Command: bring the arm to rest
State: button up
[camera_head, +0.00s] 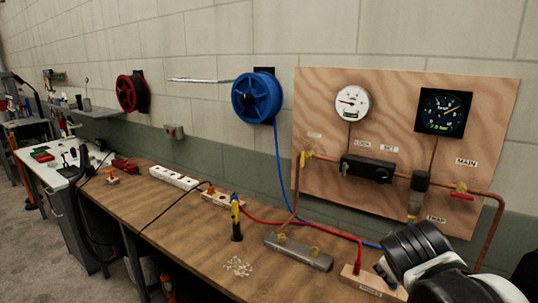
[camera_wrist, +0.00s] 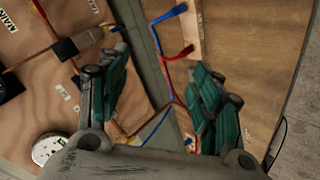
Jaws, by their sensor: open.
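My gripper (camera_wrist: 160,72) is in the wrist view, with its two green-padded fingers spread wide apart. Nothing is held between them; the bench's back edge, the wall strip and the red and blue leads show through the gap. My arm (camera_head: 430,262) shows as black and white links at the lower right of the head view, in front of the bench's right end. The gripper itself cannot be made out in the head view.
A plywood gauge board (camera_head: 320,100) with copper pipes stands behind the bench (camera_head: 190,232). On the bench are a metal manifold block (camera_head: 298,252), a wooden block with a red plug (camera_head: 372,284), a yellow-black tool (camera_head: 237,220), small pale pieces (camera_head: 238,267) and a power strip (camera_head: 174,178).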

jog(key=s+a+f+m+y, duration=0.2)
jog(key=s+a+m, duration=0.1)
jog(key=s, duration=0.3)
jog(key=s+a+f+m+g+y, duration=0.1)
jog(key=s+a+f+m+y, duration=0.1)
jog(key=s+a, duration=0.3)
jog(key=shift+s+m+g+y, duration=0.3)
jog(key=shift+s+m, duration=0.1)
dwell(3.6)
